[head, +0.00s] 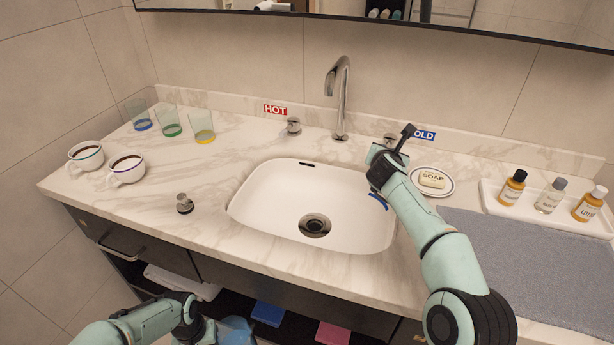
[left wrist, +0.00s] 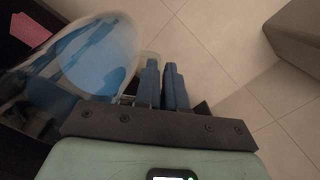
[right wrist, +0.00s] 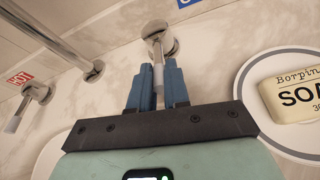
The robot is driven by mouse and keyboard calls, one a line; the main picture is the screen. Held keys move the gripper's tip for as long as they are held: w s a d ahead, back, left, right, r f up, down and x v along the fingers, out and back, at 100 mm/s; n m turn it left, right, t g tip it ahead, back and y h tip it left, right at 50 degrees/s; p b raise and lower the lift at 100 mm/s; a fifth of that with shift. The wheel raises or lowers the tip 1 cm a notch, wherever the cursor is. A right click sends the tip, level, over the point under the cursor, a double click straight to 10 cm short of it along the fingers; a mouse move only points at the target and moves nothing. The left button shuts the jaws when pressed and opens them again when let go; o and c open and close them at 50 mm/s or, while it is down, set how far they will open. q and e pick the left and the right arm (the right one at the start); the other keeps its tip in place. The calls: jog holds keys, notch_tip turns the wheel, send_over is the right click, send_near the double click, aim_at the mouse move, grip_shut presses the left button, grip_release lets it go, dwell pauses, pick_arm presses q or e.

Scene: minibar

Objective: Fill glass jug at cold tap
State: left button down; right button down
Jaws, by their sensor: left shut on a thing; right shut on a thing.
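A clear glass jug (left wrist: 100,60), tinted blue by what shows through it, is beside my left gripper (left wrist: 162,75), whose fingers are shut on it, probably at the handle. In the head view the jug (head: 236,331) is partly visible low in front of the counter, cut off by the bottom edge. My right gripper (right wrist: 158,80) is shut on the cold tap handle (right wrist: 157,42), beside the COLD label (head: 424,134). The chrome spout (head: 341,85) stands over the white sink (head: 270,205). No water stream is visible.
The hot tap handle (head: 292,127) is left of the spout. Three tumblers (head: 170,123) and two filled cups (head: 126,169) stand at the left. A soap dish (head: 447,189), bottles on a white tray (head: 490,193) and a grey mat (head: 540,260) are at the right. The sink is empty.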

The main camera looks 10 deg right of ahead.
jog(key=shift+r, duration=0.4)
jog(key=c, duration=1.2)
grip_release()
jog(key=shift+o, duration=0.5)
jog(key=shift+f, duration=0.2)
jog(key=v, duration=1.2)
jog(key=shift+b, duration=0.35)
